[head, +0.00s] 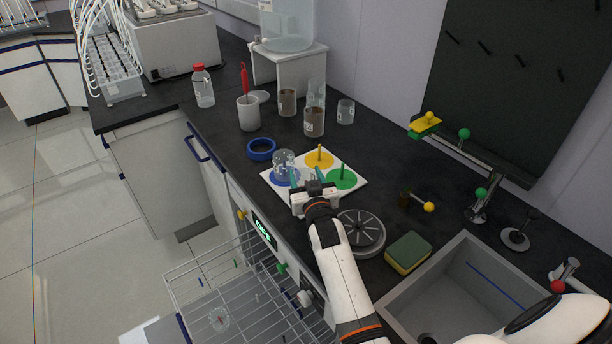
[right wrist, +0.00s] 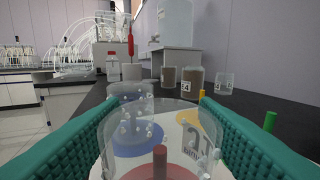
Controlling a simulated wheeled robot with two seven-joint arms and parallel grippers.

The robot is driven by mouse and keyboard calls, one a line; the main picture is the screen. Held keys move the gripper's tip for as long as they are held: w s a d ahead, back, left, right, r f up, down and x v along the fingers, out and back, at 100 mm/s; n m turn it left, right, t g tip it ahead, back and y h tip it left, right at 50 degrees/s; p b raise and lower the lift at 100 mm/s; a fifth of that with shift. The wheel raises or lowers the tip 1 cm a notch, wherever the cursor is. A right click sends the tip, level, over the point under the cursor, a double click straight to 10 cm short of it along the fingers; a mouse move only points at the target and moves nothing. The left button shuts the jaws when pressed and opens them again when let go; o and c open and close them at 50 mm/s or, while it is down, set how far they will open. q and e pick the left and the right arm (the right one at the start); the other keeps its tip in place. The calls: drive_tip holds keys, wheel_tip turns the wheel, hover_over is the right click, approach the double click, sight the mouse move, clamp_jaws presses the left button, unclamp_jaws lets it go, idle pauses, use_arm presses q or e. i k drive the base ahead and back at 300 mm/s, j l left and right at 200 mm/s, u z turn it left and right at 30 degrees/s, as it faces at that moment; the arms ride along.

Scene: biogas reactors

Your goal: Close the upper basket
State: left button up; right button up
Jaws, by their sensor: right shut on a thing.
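The upper basket (head: 190,275) is a wire rack pulled out from the counter front at lower left in the head view. Another clear glass (right wrist: 130,92) stands just beyond. My left gripper is not in view.
The white board (head: 350,185) has coloured circles and upright pegs. A blue ring (head: 261,149), brown-filled beakers (head: 314,122) and a white cup (head: 248,112) stand behind it. A grey disc (head: 361,232), sponge (head: 408,253) and sink (head: 450,290) lie right. Floor left of the basket is clear.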

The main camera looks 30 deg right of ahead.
sight(189, 339)
drive_tip(key=k+j, duration=0.65)
drive_tip(key=k, duration=0.15)
